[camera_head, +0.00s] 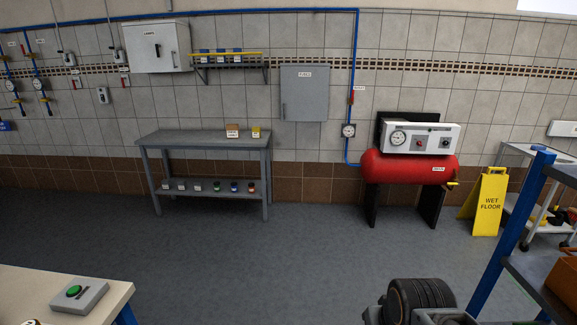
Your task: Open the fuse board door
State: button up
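The fuse board (304,95) is a grey wall cabinet with a small white label that seems to read "FUSES". It hangs on the tiled wall near the middle of the view. Its door looks closed, flush with the box. A small dark handle (284,110) shows near the door's left edge.
A grey workbench (185,137) stands left of the board's floor area. A red tank (385,166) and a yellow wet-floor sign (489,200) stand to the right. A white "LAMPS" cabinet (157,47) hangs left. The middle floor (270,245) is clear; a blue-posted rack (511,233) is near right.

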aim_at(305, 89)
jog(key=u, duration=0.3)
jog(key=i, duration=2.35)
jog(key=u, duration=0.15)
jog(key=i, duration=3.05)
jog(key=z, duration=0.1)
